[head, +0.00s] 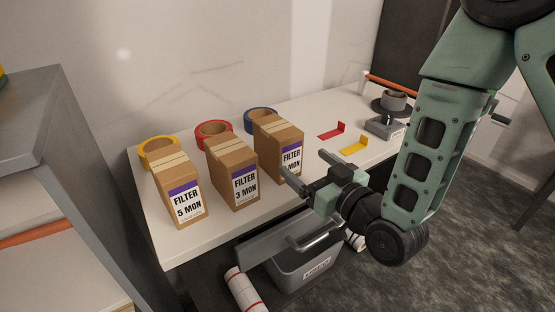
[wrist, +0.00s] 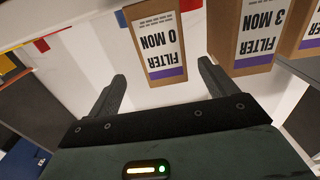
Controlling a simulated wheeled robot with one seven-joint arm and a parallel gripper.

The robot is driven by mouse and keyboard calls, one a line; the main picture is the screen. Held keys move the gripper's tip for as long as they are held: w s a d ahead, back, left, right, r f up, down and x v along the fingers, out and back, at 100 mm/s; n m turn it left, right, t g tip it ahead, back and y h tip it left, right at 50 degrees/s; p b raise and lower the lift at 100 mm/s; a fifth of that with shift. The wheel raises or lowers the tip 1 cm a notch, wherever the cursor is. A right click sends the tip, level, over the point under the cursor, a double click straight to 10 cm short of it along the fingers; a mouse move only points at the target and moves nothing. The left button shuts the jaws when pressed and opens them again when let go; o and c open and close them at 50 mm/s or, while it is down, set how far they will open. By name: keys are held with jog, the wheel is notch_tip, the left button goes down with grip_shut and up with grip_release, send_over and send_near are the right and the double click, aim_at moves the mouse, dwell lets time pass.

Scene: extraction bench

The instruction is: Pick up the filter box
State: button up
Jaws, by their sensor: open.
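Three brown cardboard filter boxes stand upright in a row on the white bench. The left one reads "FILTER 5 MON" (head: 180,192), the middle one "FILTER 3 MON" (head: 234,175), and the right one (head: 277,144) shows "FILTER" and "MON" in the head view. My gripper (head: 308,170) is open and empty in front of the right box. In the wrist view that box lies beyond the gap between my fingers (wrist: 163,76).
Yellow (head: 159,152), red (head: 213,133) and blue (head: 259,114) tape rolls sit behind the boxes. Red (head: 332,131) and yellow (head: 354,146) brackets and a grey device (head: 385,126) are to the right. A grey bin (head: 306,268) stands below the bench's front edge. A grey shelf is at left.

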aim_at(294, 153)
jog(key=p+x, duration=0.1)
jog(key=x, duration=0.3)
jog(key=shift+a+r, duration=0.1)
jog(key=p+x, duration=0.1)
jog(key=x, duration=0.3)
jog(key=shift+a+p, duration=0.25)
jog(key=shift+p, duration=0.1)
jog(key=shift+w+a, duration=0.25)
jog(key=shift+w, duration=0.15)
jog(key=c, duration=1.2)
